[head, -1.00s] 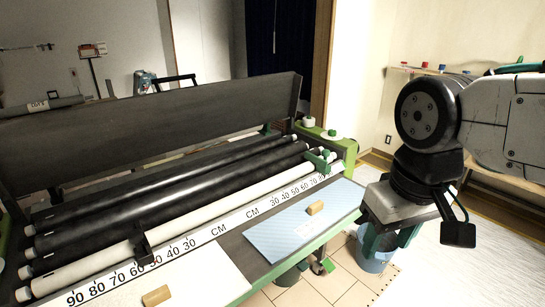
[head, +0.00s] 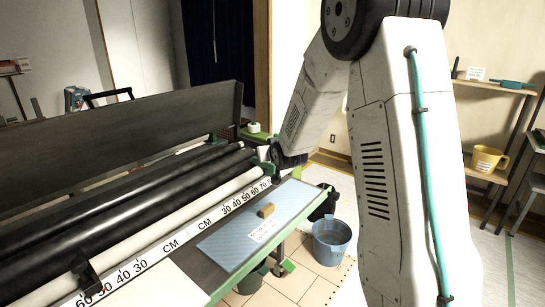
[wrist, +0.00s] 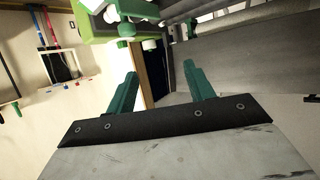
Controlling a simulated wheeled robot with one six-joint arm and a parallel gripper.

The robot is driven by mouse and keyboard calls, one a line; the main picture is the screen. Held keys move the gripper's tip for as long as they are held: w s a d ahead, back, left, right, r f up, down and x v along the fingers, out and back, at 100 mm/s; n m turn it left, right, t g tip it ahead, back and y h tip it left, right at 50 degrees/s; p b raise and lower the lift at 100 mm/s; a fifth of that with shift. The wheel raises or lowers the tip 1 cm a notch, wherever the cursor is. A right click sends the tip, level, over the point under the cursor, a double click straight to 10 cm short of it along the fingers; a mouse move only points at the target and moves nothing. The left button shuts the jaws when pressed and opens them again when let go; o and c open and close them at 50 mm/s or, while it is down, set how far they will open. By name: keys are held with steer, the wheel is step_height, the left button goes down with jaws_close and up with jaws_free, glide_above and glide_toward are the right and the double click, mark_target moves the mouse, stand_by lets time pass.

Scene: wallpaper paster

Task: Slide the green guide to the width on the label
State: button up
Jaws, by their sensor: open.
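The green guide (head: 267,168) is at the right end of the white roller, by the high numbers of the right scale, and my arm partly hides it in the head view. The white scale strip (head: 240,206) runs along the front of the rollers. A white label (head: 263,230) lies on the blue sheet (head: 222,244); its writing is too small to read. My gripper (wrist: 159,69) shows two green fingers, apart and with nothing between them. In the wrist view, green machine parts lie beyond the fingers; I cannot tell which is the guide. The head view does not show the fingers clearly.
A tan block (head: 266,210) sits on the blue sheet. A black guide (head: 88,277) stands on the left scale. A blue bucket (head: 331,243) is on the floor right of the machine.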

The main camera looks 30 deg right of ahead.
steer(key=w+d+f+t+h, duration=0.1)
steer(key=w+d+f+t, duration=0.35)
steer(key=d+f, duration=0.35)
steer(key=shift+m, duration=0.3)
steer(key=x, duration=0.5)
steer(key=f+x, duration=0.1)
steer(key=x, duration=0.1)
steer(key=shift+w+a, duration=0.25)
steer(key=shift+w, duration=0.05)
jaws_close()
